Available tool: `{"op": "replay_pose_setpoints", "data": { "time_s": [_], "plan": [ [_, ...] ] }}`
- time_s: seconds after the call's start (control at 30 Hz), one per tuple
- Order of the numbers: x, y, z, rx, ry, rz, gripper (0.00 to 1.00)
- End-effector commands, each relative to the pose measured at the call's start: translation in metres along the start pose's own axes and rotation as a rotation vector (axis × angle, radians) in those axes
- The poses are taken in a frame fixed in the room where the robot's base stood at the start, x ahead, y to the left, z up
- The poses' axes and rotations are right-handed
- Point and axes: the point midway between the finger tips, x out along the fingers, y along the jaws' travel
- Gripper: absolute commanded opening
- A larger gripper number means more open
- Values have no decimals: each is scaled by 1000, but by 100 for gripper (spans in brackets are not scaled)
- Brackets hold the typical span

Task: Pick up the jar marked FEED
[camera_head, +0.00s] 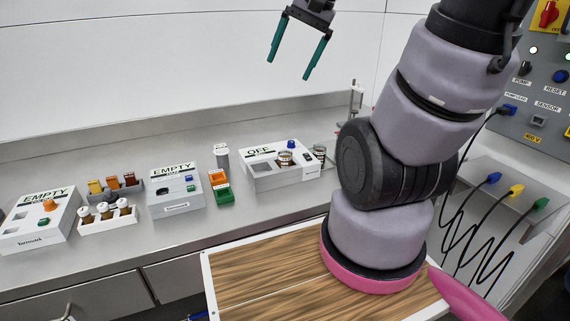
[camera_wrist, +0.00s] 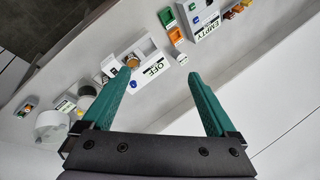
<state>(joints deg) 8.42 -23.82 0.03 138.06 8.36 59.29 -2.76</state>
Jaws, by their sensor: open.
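I cannot read the word FEED on any jar. A small glass jar (camera_head: 285,159) with brownish contents sits on the white unit marked OFF (camera_head: 262,184). A second small glass jar (camera_head: 319,153) stands at that unit's right end. In the wrist view a round amber-topped jar (camera_wrist: 132,61) shows on the OFF unit (camera_wrist: 146,74), near the tip of one finger. My gripper (camera_head: 290,70) is open and empty, high above the bench with its green fingers apart. Its fingers also frame the wrist view (camera_wrist: 159,77).
Two units marked EMPTY (camera_head: 174,188) (camera_head: 41,217) stand left on the steel bench. Between them are a rack of brown bottles (camera_head: 108,214) and a rack of coloured vials (camera_head: 113,187). Orange and green bins (camera_head: 221,187) stand beside a grey-lidded container (camera_head: 221,156). A cabled control panel (camera_head: 540,90) is at right.

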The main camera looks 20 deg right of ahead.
Motion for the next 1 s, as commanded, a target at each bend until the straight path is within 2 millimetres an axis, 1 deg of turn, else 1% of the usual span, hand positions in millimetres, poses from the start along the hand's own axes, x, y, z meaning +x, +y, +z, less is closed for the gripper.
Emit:
{"op": "replay_pose_setpoints", "data": {
  "time_s": [0.03,0.27,0.47,0.67,0.8,0.9,1.0],
  "plan": [
    [14,4,-10,69,-56,7,93],
    [69,20,-50,356,-274,-14,93],
    [120,44,-84,618,-445,-67,93],
    [174,80,-116,890,-595,-151,93],
    [212,110,-134,1081,-686,-226,93],
    [237,132,-143,1202,-737,-281,93],
    [256,149,-149,1292,-772,-325,93]
  ]
}}
